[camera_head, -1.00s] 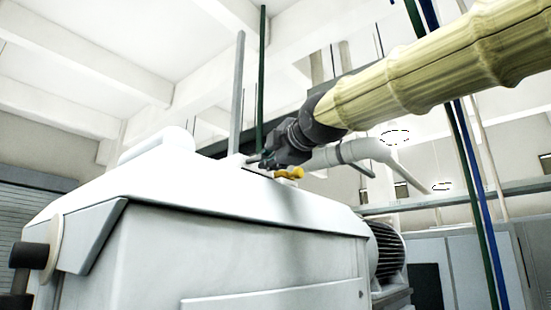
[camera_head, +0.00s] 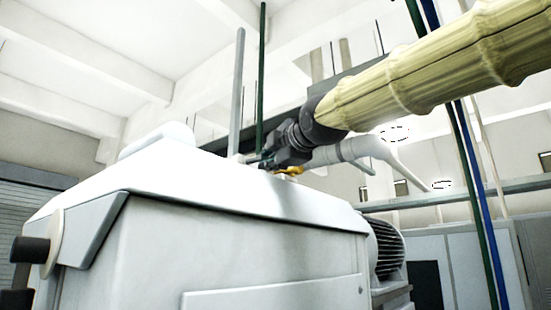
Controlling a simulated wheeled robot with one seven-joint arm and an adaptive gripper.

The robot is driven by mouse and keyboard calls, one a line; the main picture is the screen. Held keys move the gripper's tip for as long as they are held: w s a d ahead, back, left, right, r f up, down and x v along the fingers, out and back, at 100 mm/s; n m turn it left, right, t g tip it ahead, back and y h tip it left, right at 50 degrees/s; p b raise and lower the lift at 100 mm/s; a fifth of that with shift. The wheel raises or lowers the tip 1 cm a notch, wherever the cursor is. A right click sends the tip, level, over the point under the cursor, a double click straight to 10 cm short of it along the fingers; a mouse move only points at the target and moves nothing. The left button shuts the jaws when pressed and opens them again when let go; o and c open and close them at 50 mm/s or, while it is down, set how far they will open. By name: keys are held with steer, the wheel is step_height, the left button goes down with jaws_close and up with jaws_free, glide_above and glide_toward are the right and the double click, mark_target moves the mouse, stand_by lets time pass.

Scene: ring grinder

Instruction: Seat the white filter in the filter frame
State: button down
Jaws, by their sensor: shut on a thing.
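My gripper (camera_head: 266,161) is low over the far edge of the white machine's top (camera_head: 230,193), reaching in from the upper right. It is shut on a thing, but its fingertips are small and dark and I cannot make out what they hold. A small yellow-orange part (camera_head: 291,170) shows just below and to the right of the gripper; I cannot tell whether it belongs to the machine. I cannot pick out the white filter or the filter frame; the surface behind the machine's upper edge is hidden from this low view.
A rounded white cover (camera_head: 157,139) rises on the machine's top left. A grey post (camera_head: 238,95) and a green post (camera_head: 262,80) stand close behind the gripper. A pale pipe (camera_head: 345,152) runs beside it. A ribbed motor (camera_head: 386,247) sits at the machine's right side.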

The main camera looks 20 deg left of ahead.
steer(key=shift+f+b, duration=0.5)
steer(key=shift+f, duration=0.25)
steer(key=c, duration=1.4)
jaws_free()
steer(key=shift+o, duration=0.2)
steer(key=shift+f, duration=0.15)
steer(key=shift+s+d+f, duration=0.1)
steer(key=shift+s, duration=0.05)
steer(key=shift+s+d, duration=0.1)
steer(key=v, duration=1.1)
steer(key=shift+s+d+r, duration=0.15)
steer(key=shift+d+r, duration=0.1)
